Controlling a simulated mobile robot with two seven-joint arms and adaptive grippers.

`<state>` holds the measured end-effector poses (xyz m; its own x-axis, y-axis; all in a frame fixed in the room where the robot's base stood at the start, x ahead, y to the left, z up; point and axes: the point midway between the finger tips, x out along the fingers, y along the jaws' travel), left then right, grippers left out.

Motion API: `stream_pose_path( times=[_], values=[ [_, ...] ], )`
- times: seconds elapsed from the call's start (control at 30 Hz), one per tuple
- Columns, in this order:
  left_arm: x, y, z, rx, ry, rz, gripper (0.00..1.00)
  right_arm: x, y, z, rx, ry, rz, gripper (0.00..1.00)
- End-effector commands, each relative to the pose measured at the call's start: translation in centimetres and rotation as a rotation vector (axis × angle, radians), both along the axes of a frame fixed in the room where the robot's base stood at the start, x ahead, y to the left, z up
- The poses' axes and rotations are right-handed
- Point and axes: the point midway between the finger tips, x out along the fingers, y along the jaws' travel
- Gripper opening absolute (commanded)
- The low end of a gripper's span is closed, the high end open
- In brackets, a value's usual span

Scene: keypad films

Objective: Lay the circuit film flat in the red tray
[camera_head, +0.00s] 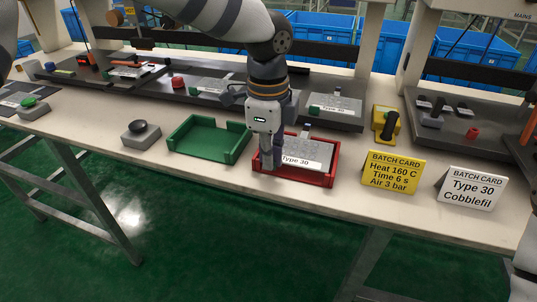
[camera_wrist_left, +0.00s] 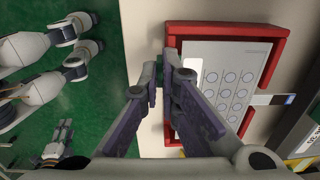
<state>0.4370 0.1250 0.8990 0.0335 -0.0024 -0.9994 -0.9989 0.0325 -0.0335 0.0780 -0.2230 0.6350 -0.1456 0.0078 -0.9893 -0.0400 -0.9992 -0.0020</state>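The red tray (camera_head: 327,180) stands on the bench, with the grey circuit film (camera_head: 313,148) labelled "Type 30" inside its walls. The film looks flat, and a narrow tail sticks out over the back wall. In the left wrist view, the film (camera_wrist_left: 235,75) shows its grid of circles inside the tray (camera_wrist_left: 277,45). My left gripper (camera_head: 272,165) points down at the tray's front wall, by the film's front left part. Its fingertips (camera_wrist_left: 163,75) are close together, and I see no film clearly between them; a finger hides part of the film. My right gripper (camera_wrist_left: 62,132) appears small, with unclear fingers.
An empty green tray (camera_head: 205,138) stands left of the red one. A yellow batch card (camera_head: 392,173) and a white one (camera_head: 470,188) stand to the right. Dark fixtures line the back.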

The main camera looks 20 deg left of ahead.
Motion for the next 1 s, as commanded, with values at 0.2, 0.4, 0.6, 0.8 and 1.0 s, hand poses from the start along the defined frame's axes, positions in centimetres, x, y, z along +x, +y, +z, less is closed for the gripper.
stream_pose_path(
  times=[0.2,0.4,0.6,0.8,1.0],
  values=[
    [-0.8,0.1,-2.9,0.004,0.052,-0.001,0.0,-0.7,0.0,-0.6,0.0,0.026,0.0,0.4],
    [-0.8,0.0,-3.5,0.003,0.055,-0.001,0.0,-0.8,0.0,-0.8,0.0,0.03,0.0,0.4],
    [-0.8,0.0,-4.0,0.003,0.059,-0.001,0.0,-0.9,0.0,-0.9,0.0,0.035,0.0,0.4],
    [-0.8,0.0,-4.4,0.004,0.062,-0.002,0.0,-1.0,0.0,-1.0,0.0,0.039,0.0,0.4],
    [-0.7,0.1,-4.0,0.005,0.052,-0.002,0.28,-0.9,0.0,-0.8,0.0,0.033,0.0,0.4]
  ],
)
